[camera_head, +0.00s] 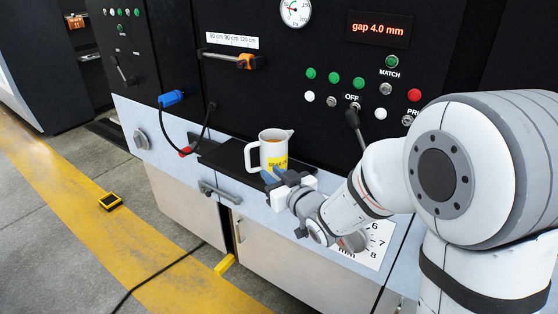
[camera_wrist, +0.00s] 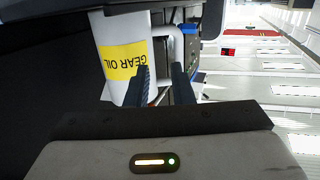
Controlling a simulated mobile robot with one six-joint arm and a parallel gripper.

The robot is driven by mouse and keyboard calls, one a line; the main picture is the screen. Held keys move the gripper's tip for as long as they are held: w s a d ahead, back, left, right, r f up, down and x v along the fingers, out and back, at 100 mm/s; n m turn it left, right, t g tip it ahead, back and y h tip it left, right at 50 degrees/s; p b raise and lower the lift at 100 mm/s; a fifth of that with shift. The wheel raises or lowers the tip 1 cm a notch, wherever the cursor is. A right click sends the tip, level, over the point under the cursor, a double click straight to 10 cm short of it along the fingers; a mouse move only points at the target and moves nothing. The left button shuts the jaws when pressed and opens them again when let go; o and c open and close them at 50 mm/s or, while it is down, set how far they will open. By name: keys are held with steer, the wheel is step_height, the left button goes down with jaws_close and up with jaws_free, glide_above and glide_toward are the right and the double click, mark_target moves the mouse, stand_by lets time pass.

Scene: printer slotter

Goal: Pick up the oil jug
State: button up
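The oil jug (camera_head: 275,146) is white with a yellow label and brown liquid inside. It stands upright on a black ledge of the machine, its handle on the left and spout on the right. My gripper (camera_head: 272,175) is low in front of the jug. In the wrist view my gripper (camera_wrist: 161,78) is open, with one dark finger on each side of the handle. A gap shows between the fingers; I cannot tell whether either touches the handle.
The black ledge (camera_head: 225,160) sits on a pale blue counter. Behind is a black panel with buttons, a lever (camera_head: 354,122) and a gap display (camera_head: 378,29). A blue plug (camera_head: 171,98) and cable hang left. A numbered dial plate (camera_head: 372,243) lies under my arm.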

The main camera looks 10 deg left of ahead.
mark_target(249, 164)
steer(key=shift+n+y, duration=0.3)
steer(key=shift+y, duration=0.4)
steer(key=w+a+p, duration=0.1)
steer(key=a, duration=0.1)
steer(key=w+a, duration=0.2)
steer(key=a, duration=0.1)
steer(key=w+a+p, duration=0.1)
steer(key=a, duration=0.2)
steer(key=shift+w+f+p, duration=0.15)
steer(key=shift+f+p, duration=0.15)
steer(key=shift+f, duration=0.1)
jaws_close()
steer(key=shift+r, duration=0.1)
